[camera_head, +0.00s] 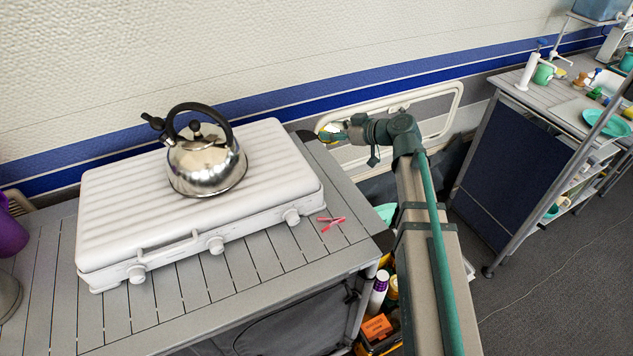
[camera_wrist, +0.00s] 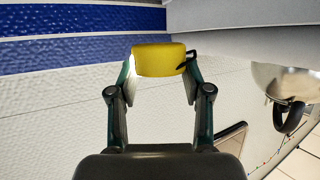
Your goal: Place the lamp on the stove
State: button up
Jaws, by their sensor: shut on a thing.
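The lamp is a small yellow block-like thing with a dark bit at one side, seen between my fingers in the wrist view (camera_wrist: 158,61). My gripper (camera_wrist: 160,76) is shut on it. In the head view my gripper (camera_head: 334,136) is just beyond the stove's back right corner, near the wall, with a little of the yellow lamp (camera_head: 326,129) showing. The stove (camera_head: 270,160) is a white ribbed case with knobs on its front, on the slatted table. The lamp is apart from the stove; its exact height cannot be told.
A steel kettle (camera_head: 207,165) with a black handle stands on the stove's middle; it also shows in the wrist view (camera_wrist: 275,80). The stove top's right and left parts are bare. Pink pegs (camera_head: 331,223) lie on the slatted table (camera_head: 240,285). The wall (camera_head: 250,50) is close behind.

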aim_at(320, 166)
jog(key=shift+s+a+f+n+g+y+b, duration=0.3)
jog(key=shift+a+f+n+g, duration=0.3)
jog(key=shift+f, duration=0.8)
jog(key=shift+s+a+f+n+g+y+b, duration=0.25)
jog(key=shift+a+f+n+g, duration=0.35)
jog(key=shift+f, duration=0.85)
jog(key=shift+s+a+f+n+g+y+b, duration=0.25)
jog(key=shift+a+f+n+g, duration=0.3)
jog(key=shift+f, duration=0.85)
jog(key=shift+f, duration=0.15)
jog(key=o, duration=1.2)
jog(key=shift+r, duration=0.25)
jog(key=b+v, duration=0.1)
jog(key=v, duration=1.1)
